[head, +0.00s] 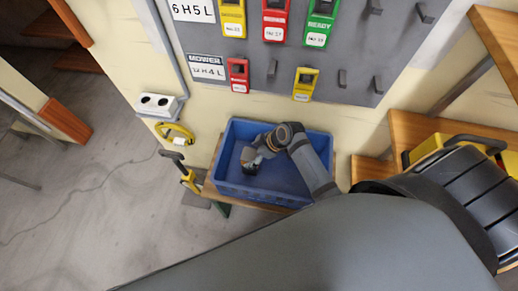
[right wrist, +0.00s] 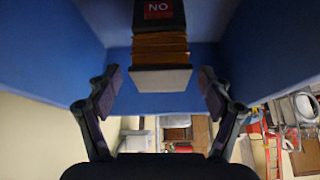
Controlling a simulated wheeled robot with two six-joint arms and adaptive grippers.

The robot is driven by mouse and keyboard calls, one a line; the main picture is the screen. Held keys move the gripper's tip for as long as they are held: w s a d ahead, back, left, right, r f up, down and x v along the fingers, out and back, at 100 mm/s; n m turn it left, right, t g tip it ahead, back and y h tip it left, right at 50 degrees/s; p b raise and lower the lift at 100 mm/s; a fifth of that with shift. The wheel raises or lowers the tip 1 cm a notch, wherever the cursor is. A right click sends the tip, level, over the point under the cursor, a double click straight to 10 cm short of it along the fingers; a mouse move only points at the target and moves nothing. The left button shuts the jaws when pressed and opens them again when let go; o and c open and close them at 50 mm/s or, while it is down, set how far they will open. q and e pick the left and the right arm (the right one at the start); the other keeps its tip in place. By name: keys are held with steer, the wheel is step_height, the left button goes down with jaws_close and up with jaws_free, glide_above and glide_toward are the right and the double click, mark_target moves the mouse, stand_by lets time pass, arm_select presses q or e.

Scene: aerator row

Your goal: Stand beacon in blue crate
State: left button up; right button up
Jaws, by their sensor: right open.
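The blue crate (head: 232,187) stands below the tool board in the head view. My right arm reaches into it from the right, with its right gripper (head: 250,162) low inside the left part. A small dark object by its fingertips is the beacon (head: 249,170), largely hidden. In the right wrist view the beacon (right wrist: 160,45) has a black part labelled "NO", an orange ribbed middle and a grey end. It lies between the spread fingers of the right gripper (right wrist: 160,93), with gaps on both sides. Blue crate walls surround it. I cannot tell whether it rests on the floor. My left gripper is not seen.
A grey board (head: 350,65) with several coloured tags hangs behind the crate. A white socket box (head: 157,103) and a yellow-handled item (head: 188,175) are left of it. Wooden shelving (head: 440,130) stands right. The crate's inside right of the gripper looks empty.

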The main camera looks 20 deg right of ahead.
steer(key=v, duration=0.7)
steer(key=shift+r, duration=0.15)
